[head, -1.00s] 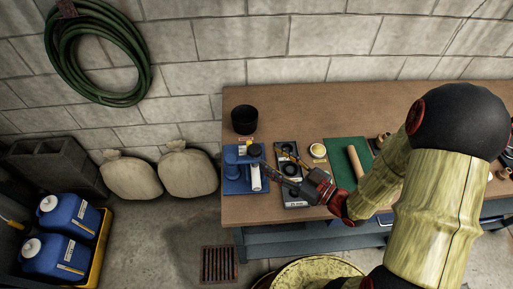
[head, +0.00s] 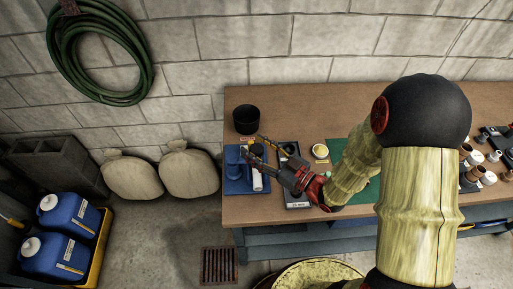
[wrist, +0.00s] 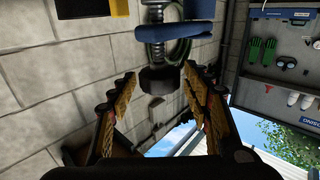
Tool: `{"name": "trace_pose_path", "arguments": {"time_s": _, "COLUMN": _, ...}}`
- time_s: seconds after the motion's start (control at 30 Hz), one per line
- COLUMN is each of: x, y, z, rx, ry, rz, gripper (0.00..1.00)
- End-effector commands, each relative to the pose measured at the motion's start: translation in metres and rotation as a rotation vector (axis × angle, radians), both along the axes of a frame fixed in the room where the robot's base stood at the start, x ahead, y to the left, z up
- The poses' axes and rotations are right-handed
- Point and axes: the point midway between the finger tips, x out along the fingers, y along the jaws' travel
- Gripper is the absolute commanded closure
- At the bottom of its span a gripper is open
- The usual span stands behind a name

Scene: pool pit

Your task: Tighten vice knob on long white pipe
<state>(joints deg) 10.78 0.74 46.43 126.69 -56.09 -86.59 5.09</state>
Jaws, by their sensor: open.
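The blue vice (head: 233,185) stands at the left end of the workbench. A white pipe (head: 257,181) stands upright at its right side. The dark vice knob (wrist: 158,78) sits on a threaded metal screw (wrist: 156,42) in the wrist view, below a blue vice part (wrist: 190,32). In the head view the knob (head: 257,150) is partly hidden by my fingers. My gripper (head: 254,146) is open at the knob. In the wrist view my gripper (wrist: 159,74) has one finger on each side of the knob, with gaps showing between.
A black cup (head: 246,119) stands behind the vice. A dark tray (head: 290,151) and a green mat (head: 335,152) lie to the right on the workbench (head: 300,100). Bottles and small parts (head: 478,176) stand farther right. The block wall (head: 330,40) is behind.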

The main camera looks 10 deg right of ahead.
Motion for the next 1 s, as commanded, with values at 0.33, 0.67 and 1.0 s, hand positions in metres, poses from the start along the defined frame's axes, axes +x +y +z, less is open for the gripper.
{"name": "trace_pose_path", "arguments": {"time_s": 0.33, "x": 0.0002, "y": 0.0001, "z": 0.0000, "rx": 0.000, "ry": 0.000, "rz": 0.000, "gripper": 0.58}}
{"name": "trace_pose_path", "arguments": {"time_s": 0.67, "x": 0.0003, "y": 0.0000, "z": 0.0000, "rx": 0.000, "ry": 0.000, "rz": 0.000, "gripper": 0.76}}
{"name": "trace_pose_path", "arguments": {"time_s": 1.0, "x": 0.0005, "y": -0.0002, "z": 0.0000, "rx": 0.000, "ry": 0.000, "rz": -0.001, "gripper": 0.94}}
